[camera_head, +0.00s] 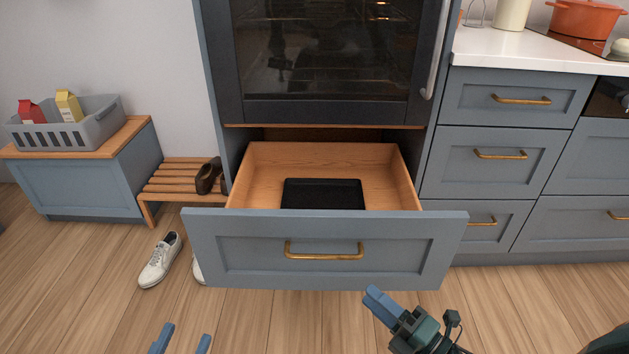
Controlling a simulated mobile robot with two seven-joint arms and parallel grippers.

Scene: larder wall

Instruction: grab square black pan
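The square black pan (322,194) lies flat in the open wooden drawer (270,167) under the oven, towards its front. The drawer front partly hides the pan's near edge. My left gripper (184,335) is at the bottom edge of the view, its two blue fingers apart with nothing between them. It is in front of and left of the drawer, clear of the pan. My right gripper (376,299) shows just in front of the drawer's lower right part, blue fingers pointing up and left. Its fingers overlap in this view, so their opening is unclear.
The drawer front (325,252) with its brass handle (324,255) stands between my grippers and the pan. The oven (325,60) is above the drawer. White shoes (160,260) lie on the floor at left. Closed cabinets (500,160) stand at right.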

